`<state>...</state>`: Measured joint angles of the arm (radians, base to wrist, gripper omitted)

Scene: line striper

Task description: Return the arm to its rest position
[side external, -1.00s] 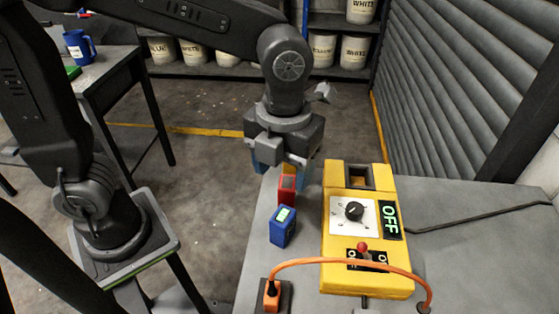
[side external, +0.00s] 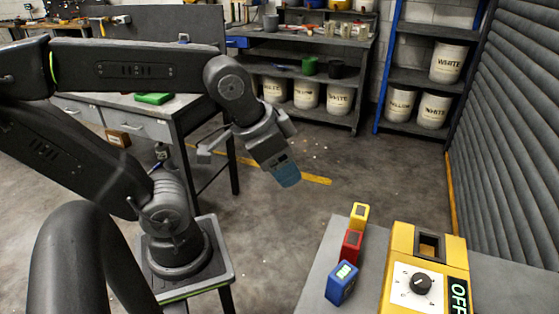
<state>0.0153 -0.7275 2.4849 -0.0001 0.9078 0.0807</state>
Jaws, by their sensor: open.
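My gripper (side external: 287,176) hangs in the air over the floor, left of the grey table (side external: 312,283), tilted down to the right. Its blue fingertips are seen from the side, and I see nothing held between them. It is apart from every object.
On the grey table stand a yellow block (side external: 358,215), a red block (side external: 351,245) and a blue block (side external: 342,284) in a row. A yellow control box (side external: 432,245) with a dial and an OFF display is beside them. A workbench (side external: 187,107) stands behind my arm.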

